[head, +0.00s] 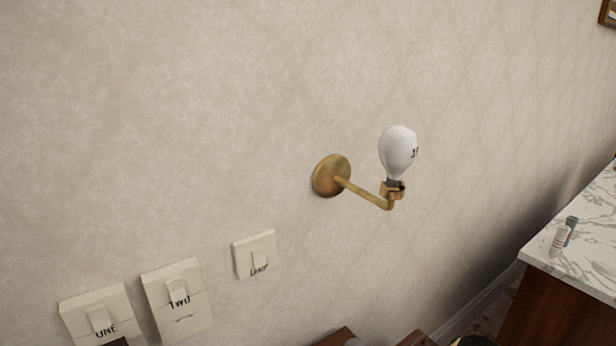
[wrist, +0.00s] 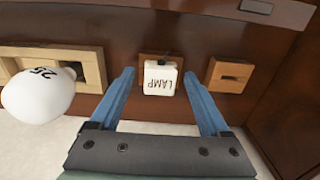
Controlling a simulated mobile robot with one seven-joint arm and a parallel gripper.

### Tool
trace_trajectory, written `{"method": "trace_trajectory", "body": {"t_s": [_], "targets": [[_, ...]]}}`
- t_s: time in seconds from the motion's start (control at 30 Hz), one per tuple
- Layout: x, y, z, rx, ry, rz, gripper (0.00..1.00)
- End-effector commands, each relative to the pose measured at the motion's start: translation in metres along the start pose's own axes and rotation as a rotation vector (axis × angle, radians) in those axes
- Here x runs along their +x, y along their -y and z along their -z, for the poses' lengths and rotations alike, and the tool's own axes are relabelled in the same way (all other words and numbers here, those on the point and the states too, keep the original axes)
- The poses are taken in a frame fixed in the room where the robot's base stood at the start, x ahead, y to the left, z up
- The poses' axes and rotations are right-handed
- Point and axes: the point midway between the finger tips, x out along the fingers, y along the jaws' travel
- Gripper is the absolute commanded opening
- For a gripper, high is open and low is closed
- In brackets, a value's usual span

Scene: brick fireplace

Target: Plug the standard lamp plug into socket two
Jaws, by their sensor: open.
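A white plug (wrist: 160,84) marked LAMP sits at a small wooden holder in the wrist view. My gripper (wrist: 159,75) is open, with one blue finger on each side of the plug and a gap visible on both sides. In the head view, socket two (head: 186,322) is a cream wall plate with a switch, marked TWO, at the lower left. Its lower edge is near the picture's bottom. My gripper and the plug do not show in the head view.
Socket one (head: 80,318) is left of socket two; a switch plate (head: 255,254) is right of it. A brass wall lamp (head: 332,176) with a bulb (head: 398,152) juts out. A bulb marked 25 (wrist: 38,95) and an empty slotted block (wrist: 230,75) flank the plug.

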Motion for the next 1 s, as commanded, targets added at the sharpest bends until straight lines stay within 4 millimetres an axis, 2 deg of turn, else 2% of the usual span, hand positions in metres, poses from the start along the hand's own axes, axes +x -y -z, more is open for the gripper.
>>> {"method": "trace_trajectory", "body": {"t_s": [0.8,0.87,1.0], "targets": [[-0.0001,-0.0001,0.0002,0.001,-0.001,0.000,0.80],[-0.0001,-0.0001,0.0001,0.001,-0.001,0.000,0.71],[-0.0001,0.0000,0.0001,0.000,0.000,0.000,0.46]]}}
